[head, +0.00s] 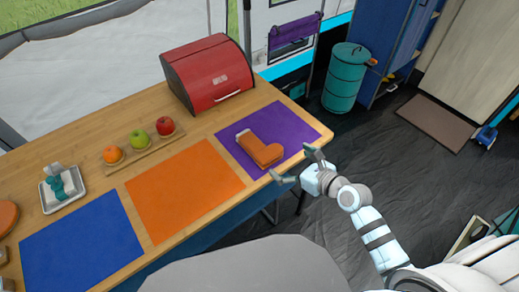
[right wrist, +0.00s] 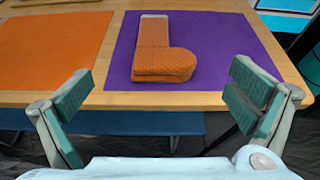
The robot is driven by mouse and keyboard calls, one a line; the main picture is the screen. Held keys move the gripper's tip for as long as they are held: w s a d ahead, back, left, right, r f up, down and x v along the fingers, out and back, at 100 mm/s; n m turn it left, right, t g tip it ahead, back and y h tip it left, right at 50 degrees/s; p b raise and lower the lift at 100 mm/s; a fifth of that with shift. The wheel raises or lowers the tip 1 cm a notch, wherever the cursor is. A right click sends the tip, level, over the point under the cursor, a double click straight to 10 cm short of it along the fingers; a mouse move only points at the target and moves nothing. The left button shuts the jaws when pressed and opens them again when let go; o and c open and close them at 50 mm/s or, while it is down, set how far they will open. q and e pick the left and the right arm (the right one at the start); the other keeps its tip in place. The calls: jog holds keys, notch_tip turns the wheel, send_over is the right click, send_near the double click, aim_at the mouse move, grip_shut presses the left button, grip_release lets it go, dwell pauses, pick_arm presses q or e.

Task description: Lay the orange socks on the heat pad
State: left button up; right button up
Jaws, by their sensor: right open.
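The orange socks (head: 259,149), folded in an L shape with a pale cuff, lie on the purple mat (head: 299,123) at the right end of the table. They also show in the right wrist view (right wrist: 165,53), ahead of the fingers. An orange mat (head: 184,192) and a blue mat (head: 82,246) lie further left, both bare. I cannot tell which mat is the heat pad. My right gripper (head: 296,166) is open and empty at the table's front edge, beside the socks and apart from them. My left gripper is not in view.
A red bread box (head: 207,74) stands behind the purple mat. A wooden board (head: 143,149) with three fruits lies behind the orange mat. A grey tray (head: 64,199) sits behind the blue mat. A teal bin (head: 343,80) stands on the floor beyond the table.

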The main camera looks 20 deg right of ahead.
aim_at(263, 146)
jog(key=b+x, duration=0.1)
jog(key=x, duration=0.3)
jog(key=b+x, duration=0.2)
jog(key=x, duration=0.3)
jog(key=b+x, duration=0.2)
jog(key=x, duration=0.2)
jog(key=shift+w+d+f, duration=0.15)
jog(key=shift+d+f, duration=0.05)
jog(key=shift+f, duration=0.3)
jog(key=shift+w+a, duration=0.1)
jog(key=shift+w, duration=0.1)
jog(key=shift+s+r, duration=0.1)
jog(key=c, duration=1.1)
